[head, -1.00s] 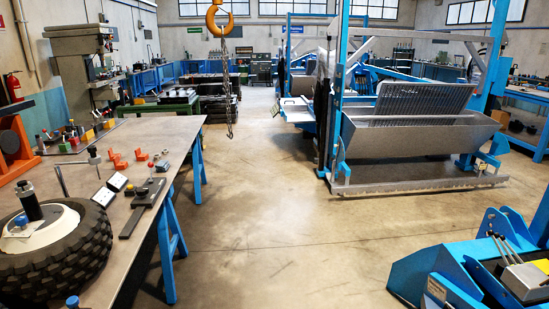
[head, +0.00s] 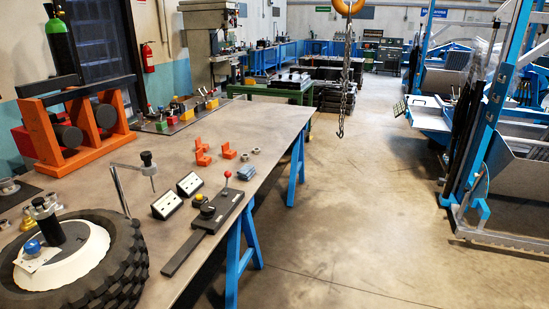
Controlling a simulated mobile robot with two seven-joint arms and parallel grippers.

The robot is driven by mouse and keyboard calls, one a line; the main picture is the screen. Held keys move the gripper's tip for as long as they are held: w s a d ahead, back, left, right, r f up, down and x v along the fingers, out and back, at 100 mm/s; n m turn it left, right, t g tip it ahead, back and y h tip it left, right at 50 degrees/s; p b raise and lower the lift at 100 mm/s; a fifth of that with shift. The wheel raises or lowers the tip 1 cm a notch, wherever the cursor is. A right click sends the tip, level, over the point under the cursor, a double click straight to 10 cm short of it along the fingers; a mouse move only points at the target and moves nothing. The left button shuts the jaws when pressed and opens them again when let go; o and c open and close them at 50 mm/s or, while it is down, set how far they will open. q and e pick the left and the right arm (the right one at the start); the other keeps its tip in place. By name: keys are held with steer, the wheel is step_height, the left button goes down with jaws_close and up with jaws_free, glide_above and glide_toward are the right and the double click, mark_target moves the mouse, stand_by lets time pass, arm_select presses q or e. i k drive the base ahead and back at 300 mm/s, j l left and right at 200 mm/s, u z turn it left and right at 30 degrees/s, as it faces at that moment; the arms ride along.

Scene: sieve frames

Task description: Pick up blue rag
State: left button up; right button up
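A small folded blue rag (head: 247,173) lies on the grey workbench (head: 285,118), close to its right edge. It sits just right of a red-knobbed lever on a dark fixture (head: 212,222). Nothing covers the rag. Neither of my grippers shows in the head view.
A black tyre with a white hub (head: 85,255) fills the near left of the bench. Two white-faced gauge boxes (head: 178,195), orange blocks (head: 203,152) and an orange stand (head: 80,130) are on it too. A chain hook (head: 348,8) hangs beyond the bench.

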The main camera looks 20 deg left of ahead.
mark_target(246, 173)
steer(key=i+u, duration=0.1)
steer(key=i, duration=0.7)
steer(key=i+l+u, duration=0.1)
steer(key=i, duration=0.7)
steer(key=l, duration=0.1)
